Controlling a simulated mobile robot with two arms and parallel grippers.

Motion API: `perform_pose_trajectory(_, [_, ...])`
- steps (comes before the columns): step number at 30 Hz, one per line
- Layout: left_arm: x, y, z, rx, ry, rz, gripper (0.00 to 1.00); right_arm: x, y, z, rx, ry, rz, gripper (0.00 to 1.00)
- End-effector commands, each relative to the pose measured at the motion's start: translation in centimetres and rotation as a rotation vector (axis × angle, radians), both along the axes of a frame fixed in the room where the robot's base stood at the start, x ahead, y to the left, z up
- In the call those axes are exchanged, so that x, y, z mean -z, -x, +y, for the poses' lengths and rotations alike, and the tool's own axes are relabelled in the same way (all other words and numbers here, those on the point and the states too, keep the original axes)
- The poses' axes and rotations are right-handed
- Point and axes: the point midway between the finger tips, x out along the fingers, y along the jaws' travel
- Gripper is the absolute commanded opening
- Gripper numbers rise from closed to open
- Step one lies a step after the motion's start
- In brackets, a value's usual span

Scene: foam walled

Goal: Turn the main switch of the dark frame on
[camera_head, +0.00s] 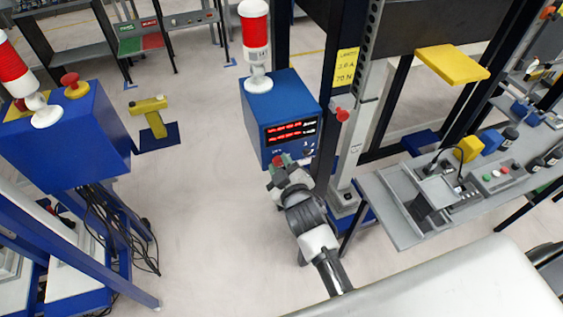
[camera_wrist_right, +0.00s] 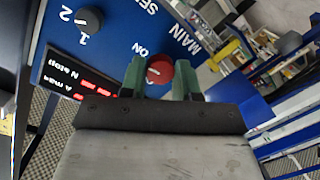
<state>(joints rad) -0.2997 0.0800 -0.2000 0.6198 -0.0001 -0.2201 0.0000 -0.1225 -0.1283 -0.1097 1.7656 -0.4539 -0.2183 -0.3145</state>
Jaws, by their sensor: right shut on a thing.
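The main switch (camera_wrist_right: 159,69) is a round red knob with a light pointer line, on a blue control box, beside the printed words MAIN and ON in the right wrist view. The blue control box (camera_head: 262,97) is fixed to the dark frame (camera_head: 331,45) in the head view. My right gripper (camera_wrist_right: 160,78) has its green-tipped fingers shut on the red knob, one on each side. It also shows in the head view (camera_head: 280,166) at the bottom of the box front, where it hides most of the knob. My left gripper is not in view.
A black selector knob (camera_wrist_right: 91,19) marked 1 and 2 sits beside the switch. A red lit display (camera_head: 291,131) is on the box front, and a red-white lamp (camera_head: 255,35) stands on top. A grey workbench (camera_head: 391,208) stands at right. Open floor lies left of my arm.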

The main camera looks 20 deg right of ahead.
Motion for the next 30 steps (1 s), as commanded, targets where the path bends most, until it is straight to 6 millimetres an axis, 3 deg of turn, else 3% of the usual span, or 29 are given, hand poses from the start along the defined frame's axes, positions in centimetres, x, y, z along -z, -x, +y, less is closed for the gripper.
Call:
perform_pose_trajectory(12, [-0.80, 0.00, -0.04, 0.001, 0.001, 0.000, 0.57, 0.18, 0.07, -0.06, 0.001, -0.155, 0.010, 0.07])
perform_pose_trajectory(27, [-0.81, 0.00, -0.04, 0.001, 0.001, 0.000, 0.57, 0.26, 0.08, -0.04, 0.000, -0.169, 0.011, 0.07])
perform_pose_trajectory(28, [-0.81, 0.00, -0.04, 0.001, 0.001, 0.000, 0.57, 0.26, 0.08, -0.04, 0.000, -0.169, 0.011, 0.36])
perform_pose_trajectory(30, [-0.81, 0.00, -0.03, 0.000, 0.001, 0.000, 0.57, 0.25, 0.07, -0.04, 0.000, -0.169, 0.011, 0.46])
